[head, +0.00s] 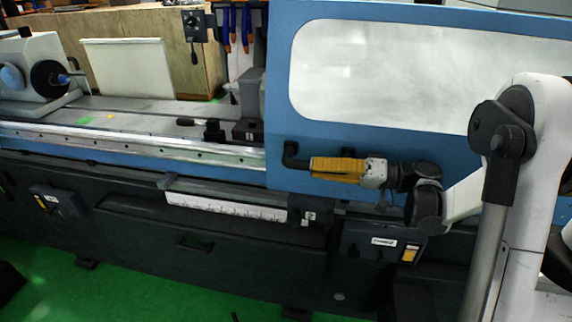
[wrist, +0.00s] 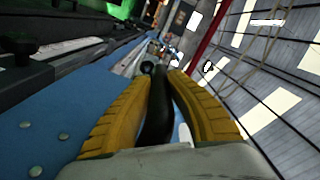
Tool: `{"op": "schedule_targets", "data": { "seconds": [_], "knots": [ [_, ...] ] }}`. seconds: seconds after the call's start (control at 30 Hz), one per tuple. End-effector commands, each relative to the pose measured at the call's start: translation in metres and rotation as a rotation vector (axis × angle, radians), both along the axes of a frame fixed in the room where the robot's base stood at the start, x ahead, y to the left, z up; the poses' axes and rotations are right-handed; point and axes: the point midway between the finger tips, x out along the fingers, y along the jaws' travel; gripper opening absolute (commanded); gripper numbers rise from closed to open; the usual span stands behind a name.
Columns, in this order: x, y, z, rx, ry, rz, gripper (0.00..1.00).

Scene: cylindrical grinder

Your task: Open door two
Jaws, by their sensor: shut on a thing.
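A blue sliding door (head: 400,145) with a large pale window (head: 385,75) covers the right part of the grinder in the head view. Its black bar handle (head: 290,155) sits at the door's lower left corner. My gripper (head: 318,167), with yellow ribbed fingers, is shut on the handle; only the handle's left end shows past the fingertips. In the wrist view the dark handle (wrist: 157,115) runs between the two yellow fingers, beside the blue door panel (wrist: 60,120). I cannot read any door number.
Left of the door, the machine bed (head: 150,110) and the white workhead (head: 40,65) are uncovered. A rail (head: 150,145) runs along the front below them. A dark control box (head: 385,242) with a yellow switch is below my gripper. Green floor (head: 150,295) lies in front.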

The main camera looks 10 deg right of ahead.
Motion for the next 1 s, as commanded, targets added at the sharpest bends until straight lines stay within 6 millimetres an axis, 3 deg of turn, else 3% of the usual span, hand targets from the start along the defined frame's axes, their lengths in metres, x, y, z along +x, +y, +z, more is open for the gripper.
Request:
{"op": "schedule_targets", "data": {
  "seconds": [0.03, 0.2, 0.4, 0.63, 1.0],
  "knots": [
    [-0.006, -0.017, -0.002, -0.004, 0.002, -0.004, 0.0],
    [-0.022, -0.062, -0.002, -0.003, 0.002, -0.002, 0.0],
    [-0.036, -0.097, -0.002, -0.004, 0.002, 0.001, 0.0],
    [-0.043, -0.115, -0.002, -0.003, 0.002, 0.002, 0.0],
    [-0.044, -0.118, -0.002, -0.003, 0.002, 0.003, 0.0]
  ]
}}
